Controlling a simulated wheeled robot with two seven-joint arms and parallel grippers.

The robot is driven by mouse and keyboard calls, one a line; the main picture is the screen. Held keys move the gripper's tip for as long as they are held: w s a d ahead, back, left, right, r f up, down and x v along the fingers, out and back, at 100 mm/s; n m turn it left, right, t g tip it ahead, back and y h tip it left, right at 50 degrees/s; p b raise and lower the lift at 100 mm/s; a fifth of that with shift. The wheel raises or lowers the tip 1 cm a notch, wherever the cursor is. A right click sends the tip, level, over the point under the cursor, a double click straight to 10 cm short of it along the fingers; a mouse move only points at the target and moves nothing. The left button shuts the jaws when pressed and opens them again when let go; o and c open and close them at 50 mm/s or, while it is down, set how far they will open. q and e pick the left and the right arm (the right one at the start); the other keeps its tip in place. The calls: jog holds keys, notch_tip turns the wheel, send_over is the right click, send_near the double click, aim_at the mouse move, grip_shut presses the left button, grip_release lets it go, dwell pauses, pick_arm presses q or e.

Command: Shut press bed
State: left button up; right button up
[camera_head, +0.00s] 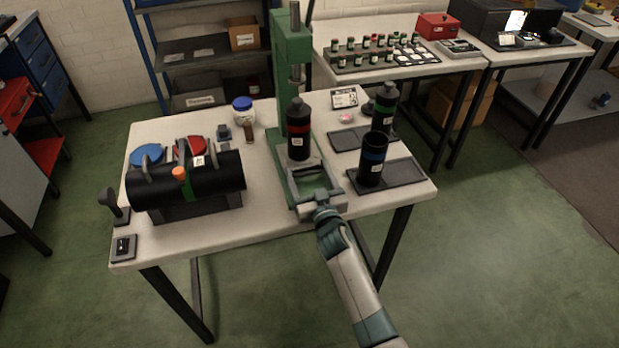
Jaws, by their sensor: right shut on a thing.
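The green press (293,52) stands at the middle back of the white table. Its bed (312,182) reaches forward from its foot toward the table's front edge, with a handle at the front. A black bottle with a red band (298,147) stands upright on the bed, below the press ram. My right gripper (322,208) comes from the lower right and is shut on the bed's front handle; its fingers are small and partly hidden there. My left gripper is not in view.
A black horizontal cylinder with a green band (226,172) lies at left.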

jog(key=o, duration=1.4)
jog(key=shift+w+r, duration=0.1)
jog(key=shift+o, duration=0.5)
jog(key=shift+s+d, duration=0.2)
jog(key=shift+s, duration=0.35)
jog(key=v, duration=0.6)
jog(key=shift+s+b, duration=0.35)
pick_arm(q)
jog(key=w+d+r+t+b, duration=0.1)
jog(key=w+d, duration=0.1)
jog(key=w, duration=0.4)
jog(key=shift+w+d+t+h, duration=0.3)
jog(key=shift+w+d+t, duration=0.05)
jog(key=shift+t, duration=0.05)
pick_arm(e)
jog(key=v, duration=0.9)
jog(key=shift+s, duration=0.2)
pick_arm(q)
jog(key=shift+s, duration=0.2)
pick_arm(e)
jog(key=shift+d, duration=0.15)
